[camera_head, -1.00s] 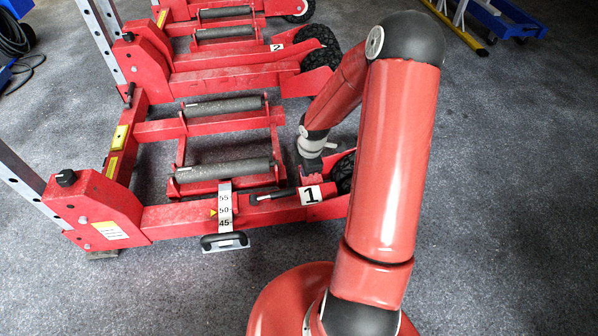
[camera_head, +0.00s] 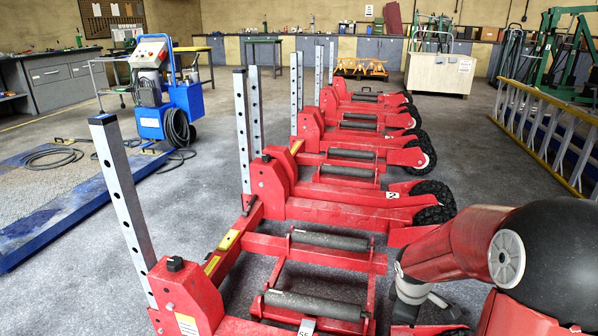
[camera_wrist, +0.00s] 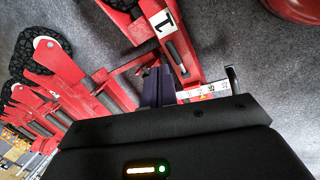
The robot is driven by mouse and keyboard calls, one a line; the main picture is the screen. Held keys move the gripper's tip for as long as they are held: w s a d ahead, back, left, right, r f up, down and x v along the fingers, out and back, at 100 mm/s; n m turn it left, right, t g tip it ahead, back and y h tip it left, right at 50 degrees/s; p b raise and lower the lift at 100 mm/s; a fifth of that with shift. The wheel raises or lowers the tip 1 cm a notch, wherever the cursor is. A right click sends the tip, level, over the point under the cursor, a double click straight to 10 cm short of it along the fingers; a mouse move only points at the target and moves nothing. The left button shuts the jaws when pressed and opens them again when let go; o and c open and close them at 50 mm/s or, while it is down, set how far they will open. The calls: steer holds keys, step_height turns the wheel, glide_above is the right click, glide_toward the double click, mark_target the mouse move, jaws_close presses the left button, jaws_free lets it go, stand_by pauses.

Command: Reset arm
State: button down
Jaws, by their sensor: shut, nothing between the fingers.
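My gripper (camera_wrist: 157,86) shows in the wrist view as two dark fingers together, shut and empty, above the red trolley jack (camera_wrist: 190,62) with the number 1 plate (camera_wrist: 163,22). In the head view my arm bends in at the lower right, over the front of the nearest jack (camera_head: 190,295). My fingertips cannot be made out there.
Several more red jacks stand in a row behind, one with a number 2 plate (camera_head: 392,195). A blue pump unit (camera_head: 165,115) and a blue platform (camera_head: 90,205) are at left. A yellow ladder-like frame (camera_head: 550,130) lies at right. Grey floor (camera_head: 460,150) is clear between.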

steer(key=s+a+r+m+t+y, duration=0.1)
steer(key=s+a+r+m, duration=0.4)
steer(key=s+r, duration=0.3)
steer(key=s+a+r+m+t+y, duration=0.1)
steer(key=s+a+r+m+t, duration=0.1)
steer(key=s+a+r+m, duration=0.3)
steer(key=s+r+m, duration=0.1)
steer(key=s+r, duration=0.3)
steer(key=s, duration=0.1)
steer(key=shift+s+r+m, duration=0.25)
steer(key=shift+s+m, duration=0.05)
steer(key=shift+s, duration=0.05)
steer(key=shift+a, duration=0.1)
